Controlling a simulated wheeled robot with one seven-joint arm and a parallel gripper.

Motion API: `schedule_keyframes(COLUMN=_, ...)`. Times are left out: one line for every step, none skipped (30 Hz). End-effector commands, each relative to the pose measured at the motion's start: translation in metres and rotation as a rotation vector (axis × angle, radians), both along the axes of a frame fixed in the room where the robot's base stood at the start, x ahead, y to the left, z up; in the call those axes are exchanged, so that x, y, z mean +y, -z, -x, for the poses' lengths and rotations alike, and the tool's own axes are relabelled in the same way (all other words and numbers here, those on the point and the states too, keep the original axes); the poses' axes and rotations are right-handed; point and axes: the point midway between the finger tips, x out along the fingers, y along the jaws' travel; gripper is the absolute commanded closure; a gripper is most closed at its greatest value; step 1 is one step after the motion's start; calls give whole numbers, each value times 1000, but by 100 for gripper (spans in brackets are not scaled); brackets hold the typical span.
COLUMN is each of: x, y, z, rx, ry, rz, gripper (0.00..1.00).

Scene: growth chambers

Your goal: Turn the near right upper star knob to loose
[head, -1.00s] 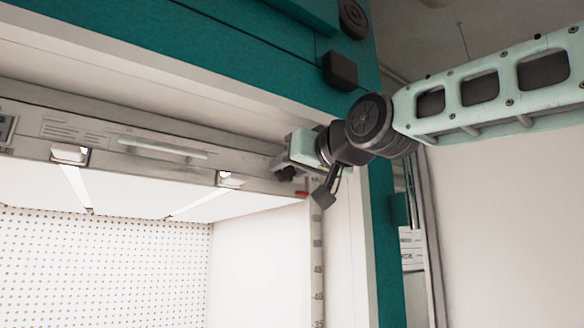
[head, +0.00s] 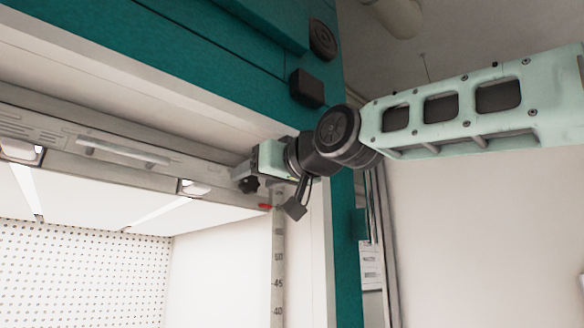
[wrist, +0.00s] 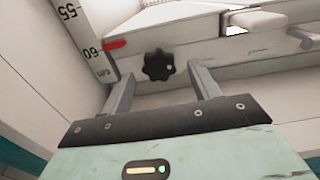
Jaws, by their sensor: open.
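The black star knob (wrist: 157,65) sits on the end of the light canopy's rail, beside the scale post. In the wrist view it lies just beyond the fingertips, about midway between them. My gripper (wrist: 163,78) is open, with one finger on each side of the knob in the picture and nothing between them. In the head view the knob (head: 248,185) shows dark at the canopy's right end, with my gripper (head: 252,172) close to it. Whether a finger touches the knob cannot be told.
A vertical scale post (head: 278,255) with a red pointer (head: 265,206) stands right by the knob. The light canopy (head: 100,150) runs left from it. Open space lies below the canopy.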

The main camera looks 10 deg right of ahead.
Motion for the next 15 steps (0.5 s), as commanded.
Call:
schedule_keyframes(x=-5, y=4, z=8, rx=-3, ry=0, rz=-2, gripper=39)
schedule_keyframes(x=-9, y=4, z=13, rx=-4, ry=0, rz=-3, gripper=39)
schedule_keyframes(x=-13, y=5, z=19, rx=-3, ry=1, rz=-2, gripper=39)
schedule_keyframes(x=-17, y=5, z=25, rx=-5, ry=1, rz=-3, gripper=39)
schedule_keyframes(x=-21, y=5, z=31, rx=-5, ry=1, rz=-3, gripper=39)
schedule_keyframes(x=-27, y=6, z=39, rx=-5, ry=1, rz=-3, gripper=39)
schedule_keyframes(x=-31, y=6, z=45, rx=-5, ry=1, rz=-3, gripper=39)
schedule_keyframes(x=-35, y=5, z=51, rx=-5, ry=1, rz=-3, gripper=39)
schedule_keyframes(x=-40, y=6, z=59, rx=-6, ry=1, rz=-3, gripper=39)
schedule_keyframes(x=-44, y=6, z=65, rx=-6, ry=1, rz=-3, gripper=39)
schedule_keyframes(x=-48, y=6, z=71, rx=-5, ry=1, rz=-2, gripper=39)
schedule_keyframes(x=-53, y=5, z=79, rx=-6, ry=1, rz=-2, gripper=39)
schedule_keyframes(x=-57, y=6, z=84, rx=-5, ry=1, rz=-1, gripper=39)
schedule_keyframes(x=-61, y=6, z=91, rx=-6, ry=1, rz=-2, gripper=39)
schedule_keyframes(x=-67, y=5, z=98, rx=-5, ry=1, rz=-1, gripper=39)
